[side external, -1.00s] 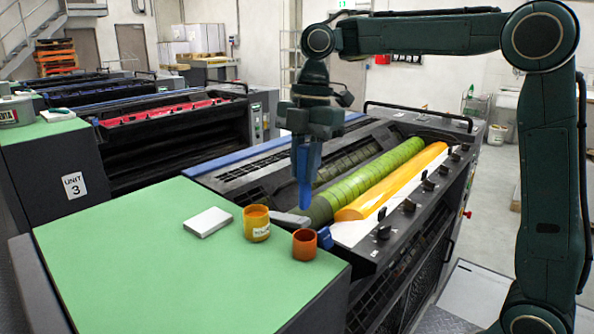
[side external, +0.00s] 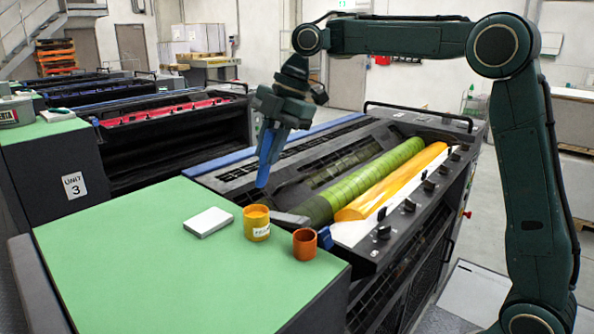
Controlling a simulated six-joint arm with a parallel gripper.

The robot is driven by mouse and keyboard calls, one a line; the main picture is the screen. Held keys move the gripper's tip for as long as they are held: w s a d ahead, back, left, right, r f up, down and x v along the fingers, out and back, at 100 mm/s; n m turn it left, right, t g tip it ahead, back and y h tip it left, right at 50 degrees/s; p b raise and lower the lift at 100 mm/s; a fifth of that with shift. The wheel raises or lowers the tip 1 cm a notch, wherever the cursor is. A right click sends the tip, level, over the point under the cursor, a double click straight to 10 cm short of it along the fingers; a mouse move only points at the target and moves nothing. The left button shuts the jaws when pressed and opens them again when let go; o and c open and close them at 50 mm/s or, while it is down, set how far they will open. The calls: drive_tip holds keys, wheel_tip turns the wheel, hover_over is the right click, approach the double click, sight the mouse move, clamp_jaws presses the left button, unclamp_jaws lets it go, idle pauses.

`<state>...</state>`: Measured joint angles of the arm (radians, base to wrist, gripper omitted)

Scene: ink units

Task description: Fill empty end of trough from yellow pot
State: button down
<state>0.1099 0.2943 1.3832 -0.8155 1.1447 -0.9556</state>
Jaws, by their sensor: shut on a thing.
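The yellow pot (side external: 257,228) stands upright on the green top at the near end of the press, with yellow ink showing at its mouth. The trough (side external: 352,232) runs along the green roller; yellow-orange ink (side external: 390,187) fills much of its length. Its near end shows bare and whitish. My gripper (side external: 264,180) hangs tilted over the press, up and behind the yellow pot, apart from pot and trough. Its blue, tapering end points down. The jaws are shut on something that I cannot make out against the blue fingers.
An orange-red pot (side external: 305,245) stands right of the yellow pot, near the edge of the green top (side external: 150,260). A pale flat block (side external: 208,222) lies left of it. Black keys (side external: 410,205) line the trough's right side. The green top's left part is clear.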

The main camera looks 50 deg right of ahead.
sight(263, 187)
drive_tip(key=shift+w+r, duration=0.1)
drive_tip(key=shift+w, duration=0.4)
drive_tip(key=shift+f, duration=1.7)
drive_tip(key=shift+w+a+f, duration=0.1)
drive_tip(key=shift+w+f, duration=0.1)
drive_tip(key=shift+f, duration=1.25)
drive_tip(key=shift+w+a+f, duration=0.1)
drive_tip(key=shift+w+f, duration=0.05)
drive_tip(key=shift+f, duration=1.3)
drive_tip(key=shift+r, duration=0.15)
drive_tip(key=shift+r, duration=3.7)
drive_tip(key=shift+d, duration=0.1)
